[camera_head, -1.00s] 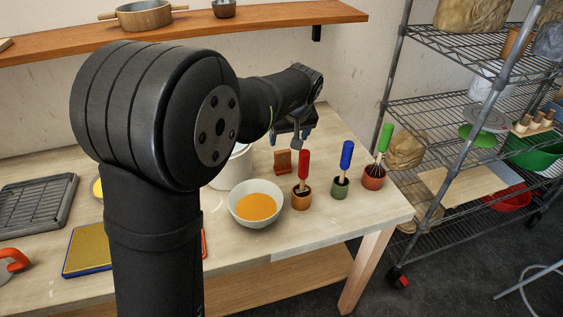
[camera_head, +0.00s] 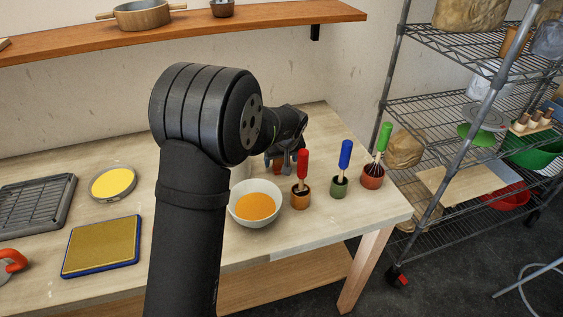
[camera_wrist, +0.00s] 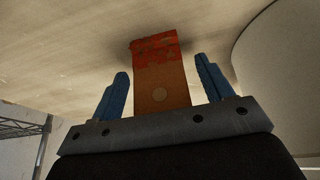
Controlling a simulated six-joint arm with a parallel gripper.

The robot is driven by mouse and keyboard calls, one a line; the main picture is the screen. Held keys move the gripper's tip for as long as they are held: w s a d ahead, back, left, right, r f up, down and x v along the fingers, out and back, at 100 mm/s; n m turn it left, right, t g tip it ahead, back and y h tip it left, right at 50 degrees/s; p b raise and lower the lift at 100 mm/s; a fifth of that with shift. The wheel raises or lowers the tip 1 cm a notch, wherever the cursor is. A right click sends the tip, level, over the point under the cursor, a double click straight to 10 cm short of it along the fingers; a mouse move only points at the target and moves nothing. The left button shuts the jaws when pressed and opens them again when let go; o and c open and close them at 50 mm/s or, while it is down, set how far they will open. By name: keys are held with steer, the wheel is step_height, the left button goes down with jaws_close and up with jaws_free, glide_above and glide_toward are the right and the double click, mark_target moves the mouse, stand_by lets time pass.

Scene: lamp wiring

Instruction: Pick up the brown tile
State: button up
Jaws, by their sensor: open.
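The brown tile (camera_wrist: 160,85) shows in the wrist view, standing with a rough red patch at its far end. My gripper (camera_wrist: 161,68) is open, with its two blue fingers one on each side of the tile and a gap showing on both sides. In the head view, only a sliver of the tile (camera_head: 277,167) shows behind my gripper (camera_head: 287,163), near the back of the table.
A bowl of orange contents (camera_head: 256,205) stands in front of my gripper. Red-, blue- and green-handled tools stand in small pots (camera_head: 301,199) to the right. A pale rounded container (camera_wrist: 285,75) stands close on the right in the wrist view.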

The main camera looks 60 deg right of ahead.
steer(key=c, duration=1.1)
step_height(320, 180, up, 9)
steer(key=shift+r, duration=0.1)
steer(key=w+a+r, duration=0.4)
steer(key=w+r, duration=0.1)
steer(key=w, duration=0.2)
steer(key=w+a+r, duration=0.5)
steer(key=w, duration=0.2)
steer(key=shift+w+a+r, duration=0.25)
steer(key=shift+w+r, duration=0.05)
steer(key=shift+r, duration=0.1)
